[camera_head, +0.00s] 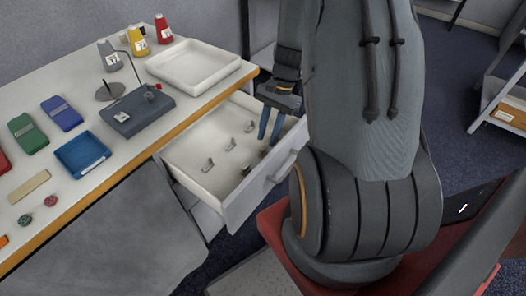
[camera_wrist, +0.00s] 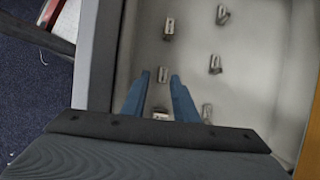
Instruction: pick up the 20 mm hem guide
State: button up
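Several small grey metal hem guides lie apart on the floor of the open white drawer (camera_head: 190,150). No size marks are readable, so I cannot tell which is the 20 mm one. My gripper (camera_head: 268,139) points down into the drawer near its right side, its two blue fingers apart. In the wrist view my gripper (camera_wrist: 160,75) is open; one hem guide (camera_wrist: 163,74) appears between the fingertips. Another hem guide (camera_wrist: 160,112) shows between the fingers nearer the palm, partly hidden. Others include a hem guide (camera_wrist: 215,64) to the right and a hem guide (camera_wrist: 169,29) farther up.
The table above holds a white tray (camera_head: 194,65), a dark blue-grey box (camera_head: 137,112), a blue tray (camera_head: 82,154), thread cones (camera_head: 138,42) and coloured cases (camera_head: 61,112).

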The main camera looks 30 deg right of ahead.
aim_at(264, 147)
jog(key=f, duration=0.3)
jog(key=shift+w+a+f, duration=0.15)
jog(key=shift+a+f, duration=0.05)
jog(key=shift+a, duration=0.2)
jog(key=shift+a+f, duration=0.25)
jog(key=shift+f, duration=0.35)
jog(key=shift+c, duration=0.3)
grip_shut()
jog(key=shift+r, duration=0.1)
